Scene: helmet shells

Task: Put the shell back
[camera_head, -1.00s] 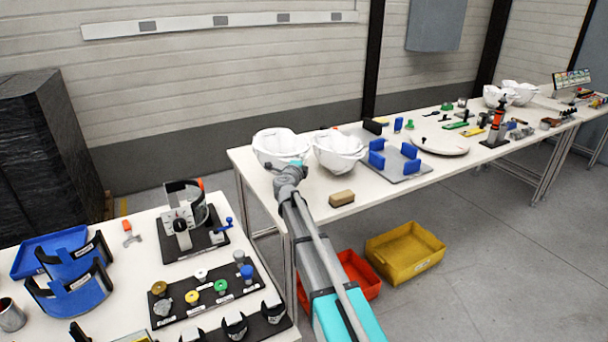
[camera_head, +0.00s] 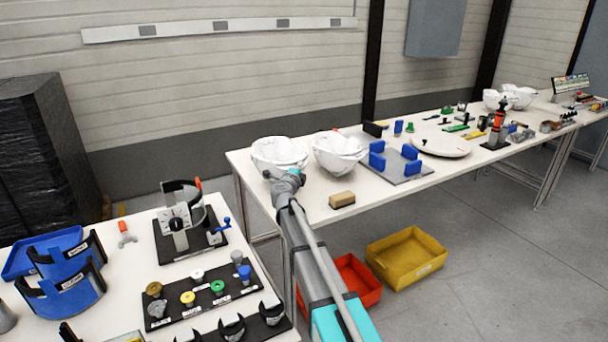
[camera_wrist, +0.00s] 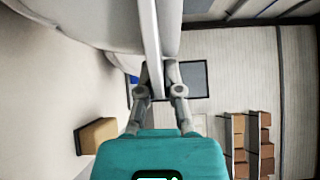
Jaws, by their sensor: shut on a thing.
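Two white helmet shells are at the near left end of the far table (camera_head: 310,207): the left shell (camera_head: 278,150) and the right shell (camera_head: 338,150), side by side and close together. My gripper (camera_head: 288,174) is at the near lower edge of the left shell and shut on its rim. In the wrist view, a pale rim of the shell (camera_wrist: 150,40) runs down between the fingers of my gripper (camera_wrist: 158,80). I cannot tell whether the left shell touches the tabletop.
A tan block (camera_head: 342,200) lies right of my gripper. A grey plate (camera_head: 400,165) with blue blocks stands further right. More white shells (camera_head: 510,96) are at the far end. A red bin (camera_head: 357,280) and a yellow bin (camera_head: 406,259) are on the floor. The nearer table (camera_head: 125,270) holds fixtures.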

